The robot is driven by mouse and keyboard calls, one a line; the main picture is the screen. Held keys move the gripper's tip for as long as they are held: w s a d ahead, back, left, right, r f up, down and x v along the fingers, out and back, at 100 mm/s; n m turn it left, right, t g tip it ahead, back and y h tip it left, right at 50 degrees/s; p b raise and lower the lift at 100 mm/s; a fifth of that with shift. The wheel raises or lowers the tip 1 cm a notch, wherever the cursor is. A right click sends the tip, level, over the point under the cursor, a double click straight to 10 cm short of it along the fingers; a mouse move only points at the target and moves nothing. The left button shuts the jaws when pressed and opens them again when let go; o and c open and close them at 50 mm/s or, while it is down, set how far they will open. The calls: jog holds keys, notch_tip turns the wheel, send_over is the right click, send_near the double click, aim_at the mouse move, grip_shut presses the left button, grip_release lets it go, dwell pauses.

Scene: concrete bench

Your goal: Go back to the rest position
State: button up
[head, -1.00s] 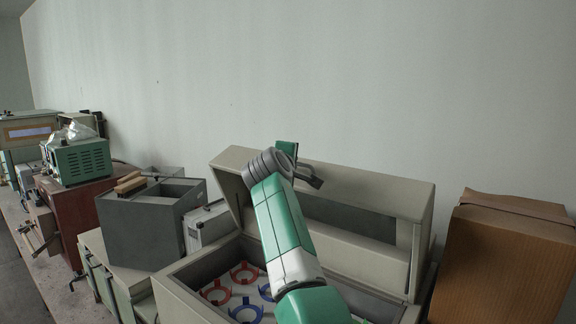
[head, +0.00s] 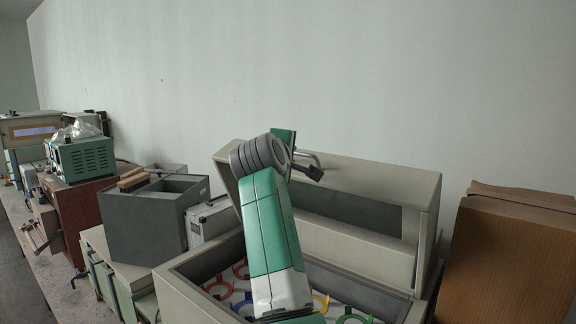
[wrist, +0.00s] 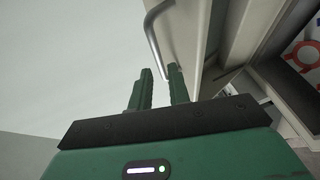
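In the head view my arm rises over an open beige chest (head: 172,290), and my wrist is in front of the raised lid (head: 425,195). A green part of my gripper (head: 284,137) shows behind my grey wrist joint there; the fingertips are hidden. In the wrist view a metal bar handle (wrist: 152,38) is close beyond the fingers. I cannot tell whether they touch it.
Inside the chest are a red ring (head: 240,270), a yellow ring (head: 321,302) and other coloured rings, partly behind my arm. A brown box (head: 510,255) stands at right. A grey open bin (head: 145,230) and a green instrument (head: 82,158) stand at left. Above the lid is bare wall.

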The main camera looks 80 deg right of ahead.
jog(key=shift+a+r, duration=0.25)
jog(key=shift+a, duration=0.6)
jog(key=w+a+t, duration=0.6)
jog(key=w+a, duration=0.4)
jog(key=a, duration=0.4)
jog(key=w+a+t, duration=0.6)
jog(key=w+a, duration=0.4)
jog(key=a, duration=0.4)
jog(key=s+a+t+y, duration=0.1)
jog(key=a+t+y, duration=0.35)
jog(key=a, duration=1.05)
jog(key=s+a+t+y, duration=0.2)
jog(key=a+t+y, duration=0.3)
jog(key=a, duration=0.9)
jog(key=s+a+r+n+t+y, duration=0.1)
jog(key=s+a+t+y, duration=0.3)
jog(key=s+a, duration=0.5)
jog(key=a+y, duration=0.2)
jog(key=a, duration=0.2)
jog(key=shift+y+p, duration=0.35)
jog(key=shift+r, duration=0.1)
